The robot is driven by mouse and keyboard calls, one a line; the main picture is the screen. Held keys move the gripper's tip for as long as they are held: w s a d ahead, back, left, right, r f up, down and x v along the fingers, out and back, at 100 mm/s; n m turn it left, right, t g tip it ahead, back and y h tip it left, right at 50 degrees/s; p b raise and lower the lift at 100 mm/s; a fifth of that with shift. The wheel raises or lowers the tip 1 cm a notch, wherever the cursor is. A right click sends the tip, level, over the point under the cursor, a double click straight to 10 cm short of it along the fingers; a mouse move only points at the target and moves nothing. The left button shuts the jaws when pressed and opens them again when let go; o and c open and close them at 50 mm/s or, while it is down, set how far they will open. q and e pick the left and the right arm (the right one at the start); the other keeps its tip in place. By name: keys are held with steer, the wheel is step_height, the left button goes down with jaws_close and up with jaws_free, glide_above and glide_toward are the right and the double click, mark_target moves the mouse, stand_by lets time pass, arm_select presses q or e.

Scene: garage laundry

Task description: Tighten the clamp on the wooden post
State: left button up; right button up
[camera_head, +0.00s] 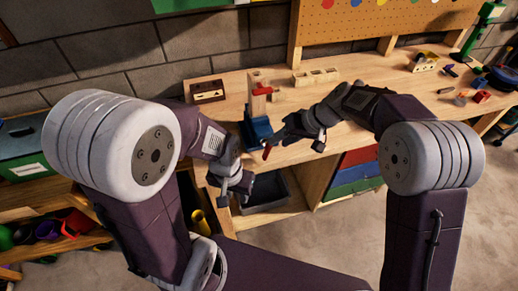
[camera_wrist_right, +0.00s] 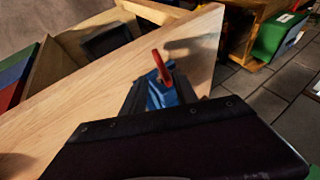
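A pale wooden post (camera_head: 255,78) stands upright near the bench's front edge. A red piece (camera_head: 262,91) sits across it, and a blue clamp body (camera_head: 257,130) is at its lower part. A red handle (camera_head: 266,153) is low in front of the blue body. My right gripper (camera_head: 298,140) is just right of the clamp, fingers apart; contact cannot be told. My left gripper (camera_head: 234,199) is lower left of the clamp, fingers apart and empty.
The wooden bench (camera_head: 345,140) holds a dark-filled wooden box (camera_head: 207,91) and a block with holes (camera_head: 316,76) at the back. Small toys and tools lie at the right. A dark tray (camera_head: 268,191) sits on the lower shelf, beside coloured drawers (camera_head: 357,173).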

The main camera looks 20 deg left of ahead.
mark_target(265, 150)
steer(key=x, duration=0.8)
steer(key=shift+s+a+p, duration=0.1)
steer(key=shift+s+p, duration=0.05)
steer(key=shift+p, duration=0.25)
steer(key=shift+a+f, duration=0.2)
steer(key=shift+f, duration=0.25)
jaws_close()
